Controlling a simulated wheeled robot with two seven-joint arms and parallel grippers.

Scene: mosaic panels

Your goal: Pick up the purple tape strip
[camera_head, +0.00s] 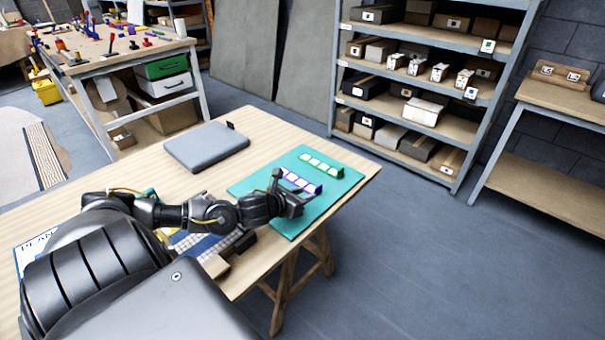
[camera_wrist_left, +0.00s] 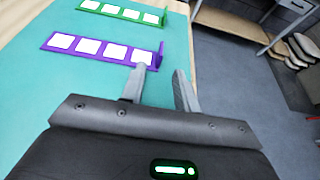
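The purple tape strip (camera_head: 302,184) carries a row of several white squares and lies on a teal mat (camera_head: 347,181). In the left wrist view the strip (camera_wrist_left: 78,53) has a small upright tab at its right end. My left gripper (camera_head: 289,190) is over the mat, close to the strip, and hides part of it in the head view. In the left wrist view its fingers (camera_wrist_left: 161,72) are apart, with nothing between them. One fingertip overlaps the strip's right end in the picture; I cannot tell whether they touch. My right gripper is not in view.
A green strip (camera_head: 322,165) with white squares lies beyond the purple one. A grey closed case (camera_head: 206,147) lies on the wooden table (camera_head: 120,172). The mat reaches near the table's right edge. A shelf rack (camera_head: 412,112) with boxes stands behind, across open floor.

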